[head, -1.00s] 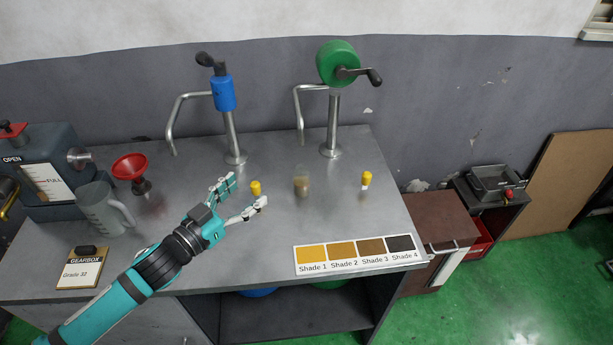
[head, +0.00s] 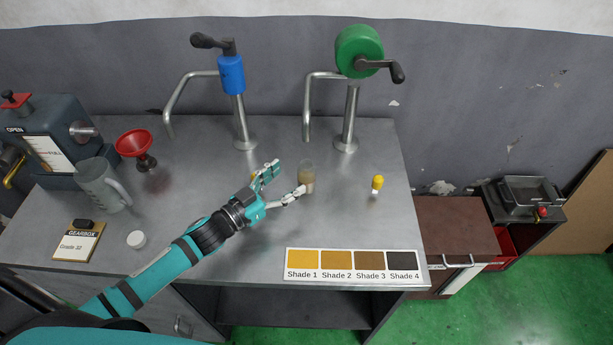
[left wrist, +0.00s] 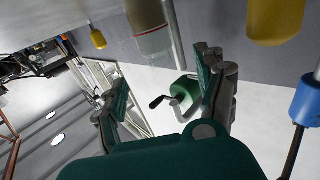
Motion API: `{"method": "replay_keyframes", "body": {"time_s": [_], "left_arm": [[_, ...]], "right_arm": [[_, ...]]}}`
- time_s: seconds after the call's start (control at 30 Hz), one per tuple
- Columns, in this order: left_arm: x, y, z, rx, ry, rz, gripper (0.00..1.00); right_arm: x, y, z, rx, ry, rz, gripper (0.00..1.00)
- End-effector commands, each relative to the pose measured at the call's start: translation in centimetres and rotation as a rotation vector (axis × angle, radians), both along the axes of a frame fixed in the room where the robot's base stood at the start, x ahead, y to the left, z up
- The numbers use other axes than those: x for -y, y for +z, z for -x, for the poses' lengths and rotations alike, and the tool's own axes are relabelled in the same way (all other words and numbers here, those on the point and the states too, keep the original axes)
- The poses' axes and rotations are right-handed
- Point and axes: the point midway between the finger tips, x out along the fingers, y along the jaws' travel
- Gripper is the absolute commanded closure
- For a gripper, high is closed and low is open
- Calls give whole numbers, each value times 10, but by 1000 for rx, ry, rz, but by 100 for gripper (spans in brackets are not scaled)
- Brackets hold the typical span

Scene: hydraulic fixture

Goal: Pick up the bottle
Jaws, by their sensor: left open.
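The bottle (head: 307,180) is small and clear with brownish contents. It stands upright on the grey bench, below the green-wheeled pump. My left gripper (head: 289,178) is open just left of the bottle, its fingers pointing toward it. One fingertip overlaps or nearly meets the bottle's lower left side in the head view; I cannot tell if they touch. In the left wrist view the bottle (left wrist: 148,28) shows at the top, cut off by the edge, and is not between the fingers of the open gripper (left wrist: 163,95). My right gripper is not in view.
A yellow-topped piece (head: 377,183) stands right of the bottle. Another yellow piece (head: 254,176) is mostly hidden behind my left gripper. The shade card (head: 352,276) lies at the front edge. A red funnel (head: 134,143), grey jug (head: 98,185) and white cap (head: 136,240) stand left.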

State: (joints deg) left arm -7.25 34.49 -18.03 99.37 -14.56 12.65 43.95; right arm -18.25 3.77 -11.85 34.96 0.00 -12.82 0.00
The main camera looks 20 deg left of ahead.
Motion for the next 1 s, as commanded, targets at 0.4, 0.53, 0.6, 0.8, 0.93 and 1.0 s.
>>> {"method": "replay_keyframes", "body": {"time_s": [0.4,0.53,0.6,0.8,0.93,1.0], "left_arm": [[24,4,-43,1,0,0,28],[31,3,-56,0,1,0,28],[34,2,-59,-1,0,0,28],[34,1,-60,-1,-1,0,28],[34,1,-59,-1,-1,0,41],[34,1,-60,-1,-1,0,50]], "right_arm": [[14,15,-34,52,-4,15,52],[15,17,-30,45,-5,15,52],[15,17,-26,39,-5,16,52],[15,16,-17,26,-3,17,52],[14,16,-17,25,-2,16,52],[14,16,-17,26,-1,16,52]]}}
